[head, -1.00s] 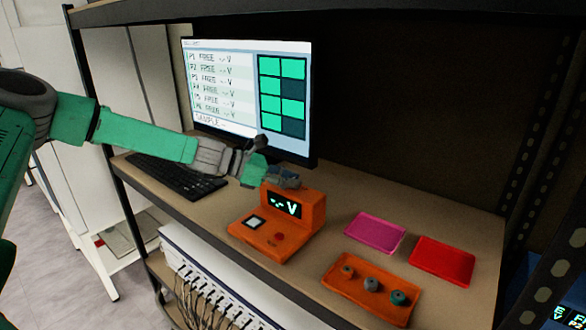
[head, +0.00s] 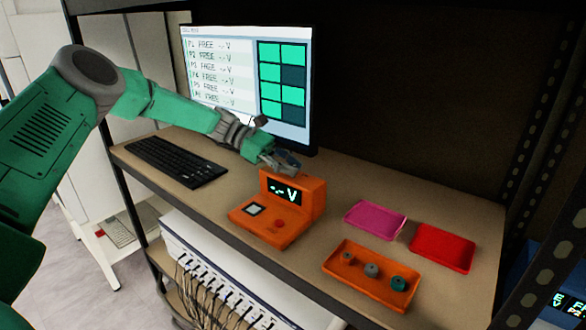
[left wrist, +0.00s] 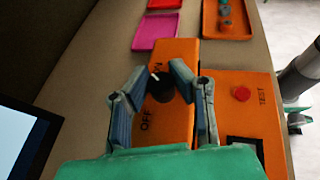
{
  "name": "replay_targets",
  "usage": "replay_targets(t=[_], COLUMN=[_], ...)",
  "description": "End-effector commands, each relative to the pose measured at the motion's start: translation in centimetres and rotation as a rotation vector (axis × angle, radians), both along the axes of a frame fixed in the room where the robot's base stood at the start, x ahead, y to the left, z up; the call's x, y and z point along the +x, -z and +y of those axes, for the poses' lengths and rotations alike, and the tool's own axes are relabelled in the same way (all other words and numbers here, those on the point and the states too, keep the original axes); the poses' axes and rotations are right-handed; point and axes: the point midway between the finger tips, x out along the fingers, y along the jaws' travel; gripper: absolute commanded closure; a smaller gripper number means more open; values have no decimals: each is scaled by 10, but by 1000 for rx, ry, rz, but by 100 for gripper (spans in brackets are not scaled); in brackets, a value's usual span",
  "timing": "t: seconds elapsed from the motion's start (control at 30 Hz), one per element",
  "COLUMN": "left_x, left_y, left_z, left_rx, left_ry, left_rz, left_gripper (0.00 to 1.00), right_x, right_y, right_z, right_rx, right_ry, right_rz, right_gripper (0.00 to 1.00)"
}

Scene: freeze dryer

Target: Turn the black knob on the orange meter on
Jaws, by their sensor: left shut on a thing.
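The orange meter (head: 283,205) stands on the shelf, its small display lit with dashes and a V. Its black knob (left wrist: 161,90) sits on the top face, between the labels ON and OFF in the left wrist view. The white mark on the knob lies toward the ON label. My left gripper (left wrist: 159,72) has its fingers around the knob and is shut on it. In the head view the left gripper (head: 287,164) is over the meter's top and hides the knob. My right gripper is in neither view.
A monitor (head: 215,75) and keyboard (head: 176,160) stand behind and left of the meter. A pink tray (head: 375,219), a red tray (head: 442,247) and an orange tray (head: 352,270) with small round parts lie to its right. The meter also has a red TEST button (left wrist: 241,93).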

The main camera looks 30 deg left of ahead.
Motion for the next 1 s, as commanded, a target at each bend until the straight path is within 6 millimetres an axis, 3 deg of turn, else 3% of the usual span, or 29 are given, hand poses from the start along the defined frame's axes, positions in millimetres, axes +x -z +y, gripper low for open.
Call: replay_targets(t=[0.33,0.37,0.4,0.43,0.8,1.0], left_x=[0,0,0,0,-1,-5], left_y=[2,2,2,2,-2,-12], left_z=[2,2,2,2,3,30], left_rx=[6,6,6,6,3,3], left_ry=[-2,-2,-3,-2,0,-4], left_rz=[1,1,1,0,-2,-2], left_gripper=[100,79,65,58,58,58], right_x=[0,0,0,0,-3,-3], right_y=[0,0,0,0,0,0], right_z=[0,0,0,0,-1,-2], right_rx=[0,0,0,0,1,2], right_ry=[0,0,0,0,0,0], right_rz=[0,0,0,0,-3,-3], right_gripper=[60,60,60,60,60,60])
